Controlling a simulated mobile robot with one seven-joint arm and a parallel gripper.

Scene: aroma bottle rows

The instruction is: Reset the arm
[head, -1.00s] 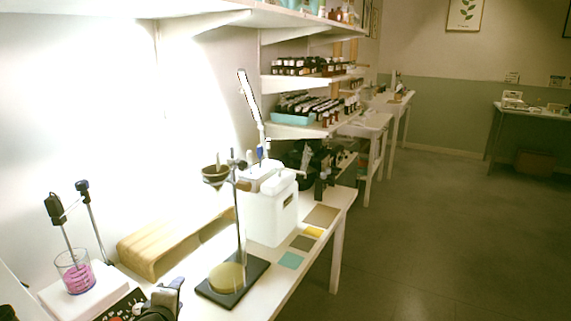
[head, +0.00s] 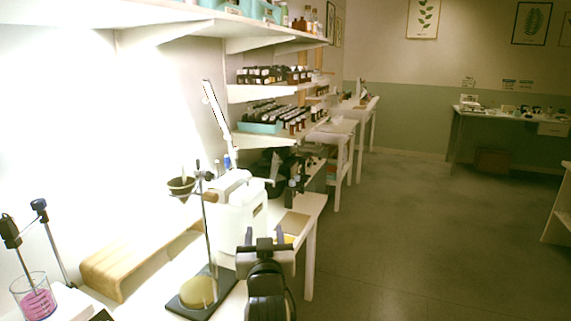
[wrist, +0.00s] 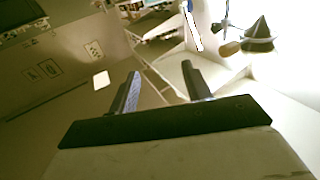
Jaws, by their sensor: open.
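My gripper (head: 264,236) shows at the bottom centre of the head view, in front of the workbench edge. In the wrist view its two dark fingers (wrist: 163,88) stand well apart with nothing between them. The wrist view looks past the fingers at the bench and shelving, and its picture is rotated. My forearm below the gripper runs out of the bottom of the head view.
A stand with a dark base (head: 221,292), a white box-shaped device (head: 243,215), a wooden riser (head: 110,268) and a beaker of pink liquid (head: 37,303) stand on the bench. Bottle rows (head: 272,117) fill the shelves behind. The floor (head: 400,240) at right is clear.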

